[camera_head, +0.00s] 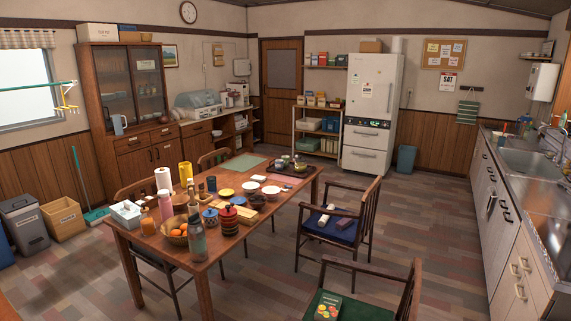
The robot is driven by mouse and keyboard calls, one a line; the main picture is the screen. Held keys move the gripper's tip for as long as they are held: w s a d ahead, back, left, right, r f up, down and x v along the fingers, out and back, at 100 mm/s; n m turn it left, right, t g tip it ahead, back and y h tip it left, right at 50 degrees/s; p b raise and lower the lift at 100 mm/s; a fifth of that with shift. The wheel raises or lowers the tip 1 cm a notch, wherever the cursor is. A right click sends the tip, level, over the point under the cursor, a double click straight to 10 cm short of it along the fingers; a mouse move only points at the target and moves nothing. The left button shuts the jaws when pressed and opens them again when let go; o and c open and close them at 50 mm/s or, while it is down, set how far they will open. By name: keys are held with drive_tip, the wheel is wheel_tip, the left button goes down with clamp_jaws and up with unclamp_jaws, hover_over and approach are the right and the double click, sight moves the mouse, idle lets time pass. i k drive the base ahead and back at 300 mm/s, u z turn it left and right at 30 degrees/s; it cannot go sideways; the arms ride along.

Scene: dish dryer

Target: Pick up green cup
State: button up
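A wooden dining table (165,249) stands in the middle of the room with many dishes on it. A dark tray (291,174) lies at its far end. A small greenish cup-like item (301,166) stands on this tray, beside a pale one (285,159). They are too small for me to tell surely which is the green cup. A dark cup (211,184) stands near the middle of the table, left of a yellow dish (227,192). My gripper is not in view.
Tall bottles (197,240), a fruit bowl (178,235) and a red-and-black stacked container (228,220) crowd the table's near end. Chairs (345,228) line both long sides. Open floor (425,215) lies between the right chairs and the sink counter (500,190).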

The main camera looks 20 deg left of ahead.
sight(287, 159)
drive_tip(key=u, duration=2.45)
drive_tip(key=i, duration=7.85)
drive_tip(key=z, duration=2.9)
drive_tip(key=i, duration=0.35)
drive_tip(key=u, duration=0.05)
